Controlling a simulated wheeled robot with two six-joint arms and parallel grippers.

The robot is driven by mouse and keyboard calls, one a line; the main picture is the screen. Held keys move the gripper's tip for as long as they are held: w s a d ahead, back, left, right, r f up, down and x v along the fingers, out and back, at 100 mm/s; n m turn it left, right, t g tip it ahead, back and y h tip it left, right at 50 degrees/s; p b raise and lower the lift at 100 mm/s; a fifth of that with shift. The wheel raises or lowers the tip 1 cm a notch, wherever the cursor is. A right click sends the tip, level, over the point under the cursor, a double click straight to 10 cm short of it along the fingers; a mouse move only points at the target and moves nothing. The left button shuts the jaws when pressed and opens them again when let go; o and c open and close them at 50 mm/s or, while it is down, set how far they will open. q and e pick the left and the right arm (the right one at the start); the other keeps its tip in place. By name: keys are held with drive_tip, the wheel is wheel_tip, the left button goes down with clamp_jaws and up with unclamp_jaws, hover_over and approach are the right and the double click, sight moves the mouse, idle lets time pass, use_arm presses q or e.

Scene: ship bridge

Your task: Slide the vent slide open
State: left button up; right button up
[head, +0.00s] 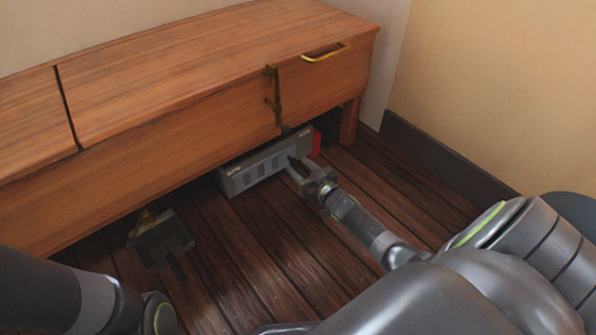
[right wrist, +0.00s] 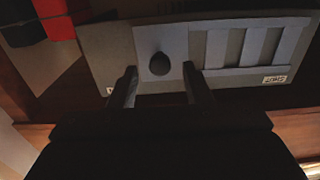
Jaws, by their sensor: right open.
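The vent (head: 262,165) is a low grey box with slots in its front face, on the floor under the wooden bench. In the right wrist view the vent slide (right wrist: 175,42) is a lighter plate with a round dark knob (right wrist: 159,63), beside several light slats (right wrist: 245,47). My right gripper (head: 297,168) is in front of the vent's right end. In the right wrist view my right gripper (right wrist: 160,85) is open and empty, its fingertips on either side of the knob and a little below it. Contact cannot be told.
The wooden bench (head: 190,75) overhangs the vent. It has a yellow handle (head: 323,54) and a dark latch (head: 272,95). A red item (head: 316,143) is beside the vent's right end. Floor in front is clear.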

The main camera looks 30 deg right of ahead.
drive_tip(key=shift+w, duration=0.7)
clamp_jaws()
